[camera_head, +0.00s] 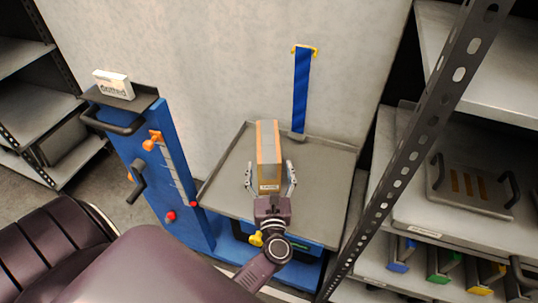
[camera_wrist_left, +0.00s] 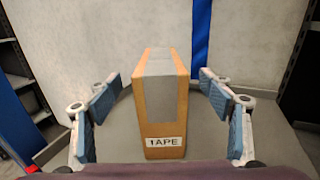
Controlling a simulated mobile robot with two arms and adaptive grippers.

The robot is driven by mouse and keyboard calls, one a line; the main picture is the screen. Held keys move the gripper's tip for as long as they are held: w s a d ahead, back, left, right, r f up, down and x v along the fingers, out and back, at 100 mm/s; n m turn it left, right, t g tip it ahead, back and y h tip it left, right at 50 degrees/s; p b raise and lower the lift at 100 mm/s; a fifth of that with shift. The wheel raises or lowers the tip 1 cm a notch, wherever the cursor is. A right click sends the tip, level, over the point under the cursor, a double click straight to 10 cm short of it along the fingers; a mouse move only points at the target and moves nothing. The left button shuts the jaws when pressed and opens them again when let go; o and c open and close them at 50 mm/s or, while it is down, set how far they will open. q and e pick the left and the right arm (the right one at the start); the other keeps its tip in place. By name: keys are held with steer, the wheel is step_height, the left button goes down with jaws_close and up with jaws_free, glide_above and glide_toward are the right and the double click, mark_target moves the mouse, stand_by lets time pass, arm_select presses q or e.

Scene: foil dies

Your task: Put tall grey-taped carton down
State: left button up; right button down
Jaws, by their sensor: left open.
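The tall carton (camera_head: 268,153) is brown with a broad strip of grey tape over its top. It stands upright on a grey tray-like platform (camera_head: 228,196). In the left wrist view the carton (camera_wrist_left: 162,108) shows a white label reading "TAPE" low on its near face. My left gripper (camera_head: 269,178) is open, with one finger on each side of the carton. In the left wrist view a gap shows between each blue finger pad and the carton. The carton's far side is hidden. My right gripper is not in view.
A blue post (camera_head: 302,92) rises behind the platform. A blue cart (camera_head: 158,170) with a handle and a white box (camera_head: 114,85) stands left. A perforated metal upright (camera_head: 420,140) and shelves stand close on the right. The platform beside the carton is clear.

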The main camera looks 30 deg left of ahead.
arm_select(q)
steer(key=shift+v, duration=1.3)
